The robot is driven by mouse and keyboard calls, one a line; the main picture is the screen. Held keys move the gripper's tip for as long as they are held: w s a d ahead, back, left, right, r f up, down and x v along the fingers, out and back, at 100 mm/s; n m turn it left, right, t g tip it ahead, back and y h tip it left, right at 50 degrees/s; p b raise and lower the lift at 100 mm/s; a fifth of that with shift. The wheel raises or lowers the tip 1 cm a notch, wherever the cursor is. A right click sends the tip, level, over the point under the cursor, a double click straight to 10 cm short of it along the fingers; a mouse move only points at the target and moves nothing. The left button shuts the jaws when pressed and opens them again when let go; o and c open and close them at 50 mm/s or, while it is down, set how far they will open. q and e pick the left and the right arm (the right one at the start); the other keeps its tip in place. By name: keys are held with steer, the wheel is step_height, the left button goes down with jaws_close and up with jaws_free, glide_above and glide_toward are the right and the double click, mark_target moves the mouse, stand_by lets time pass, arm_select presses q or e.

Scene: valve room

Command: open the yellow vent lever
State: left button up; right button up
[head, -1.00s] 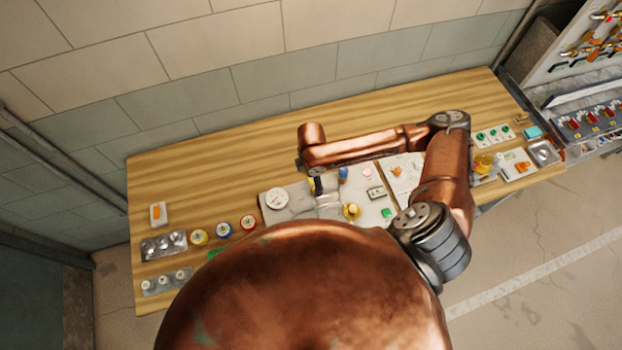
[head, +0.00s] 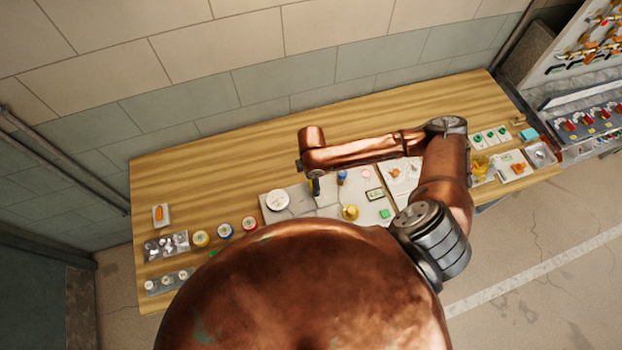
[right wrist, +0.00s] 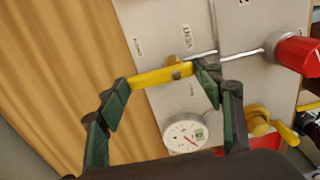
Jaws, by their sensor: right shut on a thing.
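The yellow vent lever (right wrist: 160,75) shows in the right wrist view as a flat bar on a pale panel (right wrist: 160,30), near the printed word VENT. My right gripper (right wrist: 164,82) has its two green-padded fingers at opposite ends of the bar, shut on it lengthwise. In the head view my right gripper (head: 316,186) is a small dark shape over the panel; the lever cannot be made out there. My left gripper is not in view.
Near the lever are a round white gauge (right wrist: 185,132), a yellow knob (right wrist: 258,116) and a red knob (right wrist: 298,55). The wooden table (head: 220,165) is bare behind the panel. Coloured round pieces (head: 225,230) stand left of it.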

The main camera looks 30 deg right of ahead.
steer(key=o, duration=1.2)
steer(key=shift+c, duration=0.2)
steer(key=shift+r, duration=0.1)
step_height(320, 180, up, 12)
